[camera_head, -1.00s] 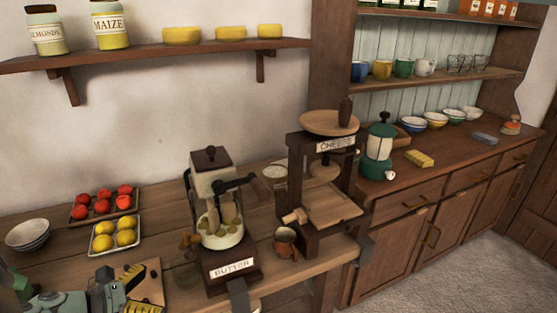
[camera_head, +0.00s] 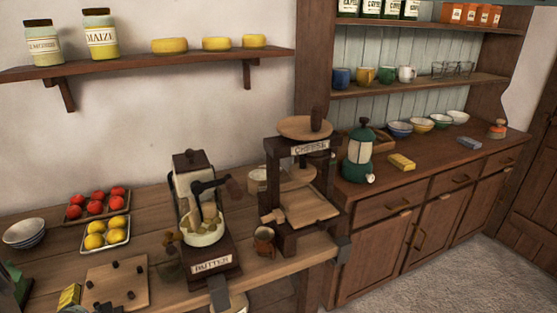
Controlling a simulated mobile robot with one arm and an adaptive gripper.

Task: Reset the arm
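My gripper is not in view; I cannot tell whether it is open or shut. The wooden board (camera_head: 128,284) at the lower left, with several small dark pieces on it, is uncovered. A small dark shape at the bottom edge beside the board is cut off and unclear.
The wooden counter (camera_head: 60,260) holds a tray of red fruit (camera_head: 97,204), a tray of yellow fruit (camera_head: 106,233), a bowl (camera_head: 24,233), a butter churn (camera_head: 203,225), a small brown mug (camera_head: 264,241) and a cheese press (camera_head: 302,183). A green lantern-like pot (camera_head: 358,158) stands farther right.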

